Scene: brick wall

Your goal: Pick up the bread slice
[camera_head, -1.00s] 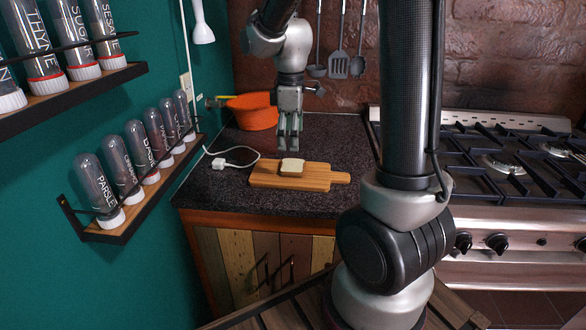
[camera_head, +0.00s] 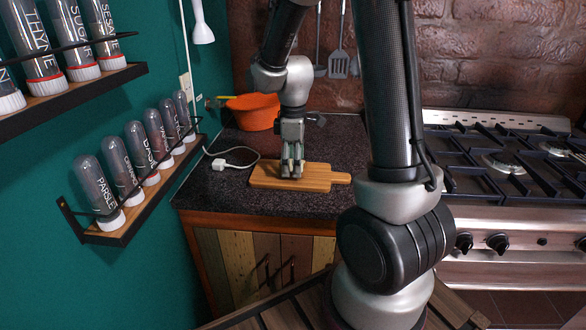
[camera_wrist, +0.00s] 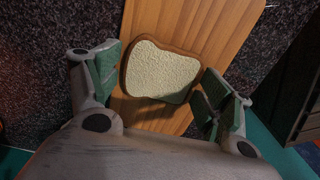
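The bread slice (camera_wrist: 160,72) lies on the wooden cutting board (camera_wrist: 192,22) in the wrist view, pale with a brown crust. My gripper (camera_wrist: 165,85) is around it, one green-padded finger at its left edge and one to its right. The fingers are spread, with a small gap on the right; contact on the left is unclear. In the head view my gripper (camera_head: 292,172) is down at the cutting board (camera_head: 318,177) and hides the bread slice.
An orange bowl (camera_head: 252,111) stands behind the board. A white cable with a plug (camera_head: 219,164) lies to the left on the dark counter (camera_head: 230,190). Spice racks (camera_head: 135,218) line the left wall. The gas stove (camera_head: 500,165) is at the right.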

